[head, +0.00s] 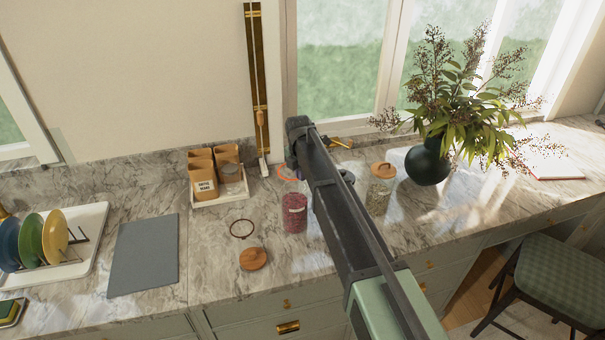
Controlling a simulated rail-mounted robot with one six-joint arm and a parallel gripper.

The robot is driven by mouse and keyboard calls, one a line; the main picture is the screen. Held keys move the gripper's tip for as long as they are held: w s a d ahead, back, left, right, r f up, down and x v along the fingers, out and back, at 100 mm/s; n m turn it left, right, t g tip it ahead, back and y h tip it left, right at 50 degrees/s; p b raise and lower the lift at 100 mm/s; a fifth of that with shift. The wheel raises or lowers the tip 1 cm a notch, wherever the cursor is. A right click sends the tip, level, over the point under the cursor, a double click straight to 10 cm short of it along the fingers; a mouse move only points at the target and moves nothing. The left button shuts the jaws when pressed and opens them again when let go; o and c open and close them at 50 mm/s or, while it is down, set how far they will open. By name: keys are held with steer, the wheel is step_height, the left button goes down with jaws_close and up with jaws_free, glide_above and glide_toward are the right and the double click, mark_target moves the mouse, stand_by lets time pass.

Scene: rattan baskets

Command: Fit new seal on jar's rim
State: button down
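A glass jar with red contents (294,214) stands upright on the marble counter, just left of my arm, with no lid on it. A thin dark red ring (241,229) lies flat on the counter to its left. A round wooden lid (253,259) lies in front of that ring. An orange-red ring (285,175) shows behind the jar, beside my gripper (295,170). My gripper is small and mostly hidden by my arm. I cannot tell whether it is open or shut, or whether it holds the orange-red ring.
A tray (222,199) of wooden canisters stands at the back left. A second jar with a wooden lid (381,189) and a dark vase of plants (427,163) stand right of my arm. A grey mat (144,255) and a dish rack (75,262) lie left.

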steer(key=f+b, duration=0.6)
steer(key=shift+w+d, duration=0.15)
steer(key=shift+d, duration=0.2)
steer(key=shift+f+b, duration=0.85)
steer(key=shift+f, duration=0.05)
stand_by(1.4)
steer(key=c, duration=1.4)
jaws_free()
steer(key=shift+o, duration=0.7)
steer(key=shift+r, duration=0.1)
